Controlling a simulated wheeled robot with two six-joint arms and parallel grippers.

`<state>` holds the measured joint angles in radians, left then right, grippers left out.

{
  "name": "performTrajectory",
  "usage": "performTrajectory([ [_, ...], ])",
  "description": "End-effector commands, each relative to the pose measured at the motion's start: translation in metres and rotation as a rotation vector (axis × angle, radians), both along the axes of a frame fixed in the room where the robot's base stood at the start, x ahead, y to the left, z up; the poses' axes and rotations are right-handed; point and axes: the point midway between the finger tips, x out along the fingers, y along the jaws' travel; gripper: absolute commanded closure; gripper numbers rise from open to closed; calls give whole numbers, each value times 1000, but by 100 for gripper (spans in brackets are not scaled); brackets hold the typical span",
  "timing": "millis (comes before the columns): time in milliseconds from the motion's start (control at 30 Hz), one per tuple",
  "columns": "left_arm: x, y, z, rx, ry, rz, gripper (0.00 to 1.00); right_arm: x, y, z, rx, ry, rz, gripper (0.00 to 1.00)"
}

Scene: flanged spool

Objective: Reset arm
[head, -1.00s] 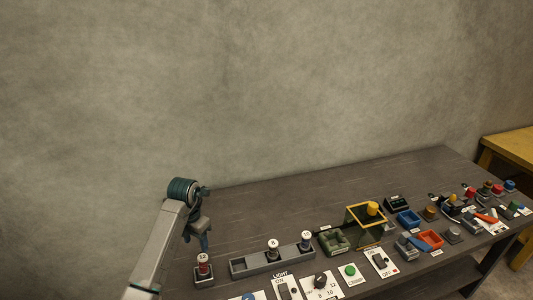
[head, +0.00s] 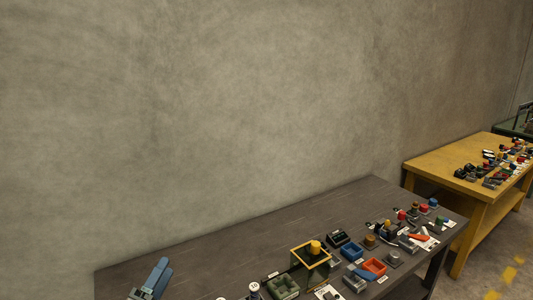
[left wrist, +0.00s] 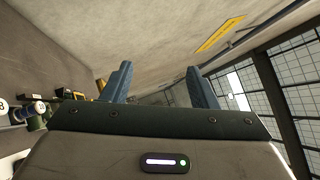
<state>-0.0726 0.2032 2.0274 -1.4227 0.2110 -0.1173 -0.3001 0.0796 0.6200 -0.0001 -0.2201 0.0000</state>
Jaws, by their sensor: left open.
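My left gripper (head: 156,276) shows at the bottom left of the head view, at the near left part of the dark table (head: 190,262), its blue fingers pointing up in the picture. In the left wrist view its two blue fingers (left wrist: 160,88) stand wide apart with nothing between them. A spool with a numbered white top (head: 254,287) shows at the bottom edge of the head view, to the right of the gripper and apart from it. My right gripper is in no view.
A yellow-framed box (head: 310,254), a green tray (head: 283,287), a blue bin (head: 351,251) and an orange bin (head: 374,266) stand on the dark table. A yellow table (head: 440,165) with small items stands at the right. The dark table's back left is clear.

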Motion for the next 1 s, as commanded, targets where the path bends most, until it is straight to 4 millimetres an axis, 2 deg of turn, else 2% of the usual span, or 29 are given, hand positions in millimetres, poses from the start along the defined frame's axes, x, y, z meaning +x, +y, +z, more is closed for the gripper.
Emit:
performTrajectory([
  [67,-15,24,1,-198,29,94,46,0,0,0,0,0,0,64],
  [167,-34,57,-10,-450,95,222,46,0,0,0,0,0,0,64],
  [300,-67,94,-47,-783,248,405,46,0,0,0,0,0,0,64],
  [433,-108,108,-97,-1056,449,578,46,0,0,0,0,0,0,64],
  [500,-134,107,-125,-1181,577,669,46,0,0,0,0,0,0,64],
  [600,-170,97,-156,-1308,749,775,46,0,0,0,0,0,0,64],
  [700,-201,85,-177,-1390,897,856,46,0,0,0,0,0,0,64],
  [800,-228,71,-192,-1444,1029,922,46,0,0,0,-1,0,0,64],
  [1000,-280,44,-209,-1502,1270,1027,46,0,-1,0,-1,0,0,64],
])
